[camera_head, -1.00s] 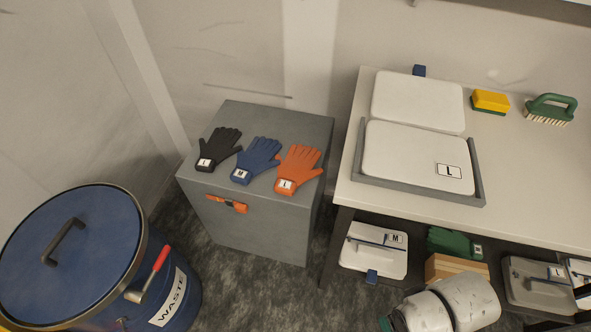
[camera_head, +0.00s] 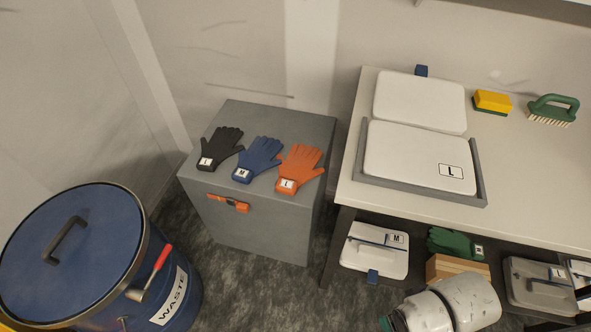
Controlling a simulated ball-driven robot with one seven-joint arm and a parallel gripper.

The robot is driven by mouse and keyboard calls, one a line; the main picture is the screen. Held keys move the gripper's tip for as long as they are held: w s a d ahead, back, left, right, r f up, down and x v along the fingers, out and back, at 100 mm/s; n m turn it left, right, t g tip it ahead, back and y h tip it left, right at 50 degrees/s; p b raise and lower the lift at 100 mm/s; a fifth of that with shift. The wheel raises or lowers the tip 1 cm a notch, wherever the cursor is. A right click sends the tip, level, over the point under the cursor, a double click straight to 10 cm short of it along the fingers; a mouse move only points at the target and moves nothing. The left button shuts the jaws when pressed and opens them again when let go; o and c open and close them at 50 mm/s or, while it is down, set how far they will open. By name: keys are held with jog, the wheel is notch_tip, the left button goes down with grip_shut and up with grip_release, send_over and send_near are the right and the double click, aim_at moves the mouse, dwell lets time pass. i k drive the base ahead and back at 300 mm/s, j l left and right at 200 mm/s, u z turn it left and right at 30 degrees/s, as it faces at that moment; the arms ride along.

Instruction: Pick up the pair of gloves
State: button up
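Three gloves lie flat, side by side, on top of a grey cabinet (camera_head: 250,240). The black glove (camera_head: 224,143) is on the left, the blue glove (camera_head: 261,154) in the middle and the orange glove (camera_head: 304,161) on the right. Each has a white label on its cuff. The blue one's reads M and the orange one's seems to read L; the black one's is too small to read surely. A green glove item (camera_head: 451,241) lies on the shelf under the bench, its cuff label unclear.
A blue waste drum (camera_head: 70,250) stands left of the cabinet. The bench (camera_head: 520,190) on the right bears white lidded containers (camera_head: 415,150), a yellow sponge (camera_head: 492,101) and a green brush (camera_head: 552,108). Dark floor shows in front of the cabinet.

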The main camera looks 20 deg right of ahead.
aim_at(298, 167)
jog(key=i+u, duration=0.3)
jog(key=i, duration=0.2)
jog(key=i+l+u, duration=0.35)
jog(key=i, duration=0.15)
jog(key=j, duration=0.1)
